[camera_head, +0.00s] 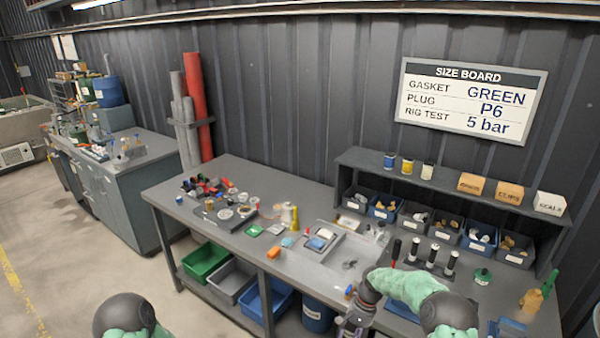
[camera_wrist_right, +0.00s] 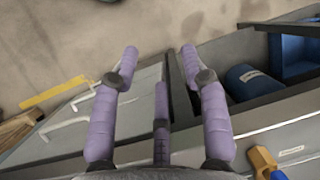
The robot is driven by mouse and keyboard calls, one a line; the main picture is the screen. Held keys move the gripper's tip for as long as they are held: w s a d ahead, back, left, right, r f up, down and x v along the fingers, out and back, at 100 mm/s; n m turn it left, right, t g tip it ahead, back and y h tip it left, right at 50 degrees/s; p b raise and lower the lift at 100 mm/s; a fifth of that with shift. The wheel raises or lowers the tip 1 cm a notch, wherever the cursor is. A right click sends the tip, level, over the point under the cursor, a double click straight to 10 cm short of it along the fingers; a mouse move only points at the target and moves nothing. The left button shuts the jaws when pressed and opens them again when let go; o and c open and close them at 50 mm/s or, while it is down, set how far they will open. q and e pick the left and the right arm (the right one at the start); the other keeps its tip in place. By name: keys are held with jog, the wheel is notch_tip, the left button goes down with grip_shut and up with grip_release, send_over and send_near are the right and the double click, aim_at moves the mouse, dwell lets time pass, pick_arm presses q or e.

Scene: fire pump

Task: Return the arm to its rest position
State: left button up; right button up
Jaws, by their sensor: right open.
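My right arm comes in at the lower right of the head view in a green sleeve. Its gripper (camera_head: 354,322) hangs over the front edge of the workbench (camera_head: 215,228), partly cut off by the picture's bottom edge. In the right wrist view, my right gripper (camera_wrist_right: 160,66) has its purple fingers spread apart with nothing between them. The fingers point past the bench edge, over drawer fronts (camera_wrist_right: 80,135) and the floor. Only a dark joint and green sleeve of my left arm show at the lower left of the head view; its gripper is out of view.
A blue drum (camera_wrist_right: 250,82) and a blue bin (camera_wrist_right: 293,58) sit under the bench, right of the fingers. A yellow-and-blue item (camera_wrist_right: 263,163) lies near the bench edge. Black-capped cylinders (camera_head: 432,257) stand close behind the right arm. Floor (camera_head: 60,250) at the left is clear.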

jog(key=s+a+f+n+b, duration=0.1)
jog(key=s+a+f+b, duration=0.15)
jog(key=s+f, duration=0.65)
pick_arm(q)
notch_tip(320, 180, down, 6)
jog(key=b, duration=0.2)
jog(key=shift+r+b, duration=0.15)
jog(key=shift+b, duration=0.2)
pick_arm(e)
jog(key=s+a+f+t, duration=0.1)
jog(key=s+a+f, duration=0.1)
jog(key=s, duration=0.9)
jog(key=s+a+f+n+t, duration=0.1)
jog(key=s+f, duration=0.4)
jog(key=s, duration=0.6)
jog(key=shift+s+a+t+y, duration=0.35)
jog(key=shift+t+y, duration=0.05)
jog(key=shift+t, duration=0.1)
pick_arm(q)
jog(key=shift+d, duration=0.1)
pick_arm(e)
jog(key=shift+r, duration=0.1)
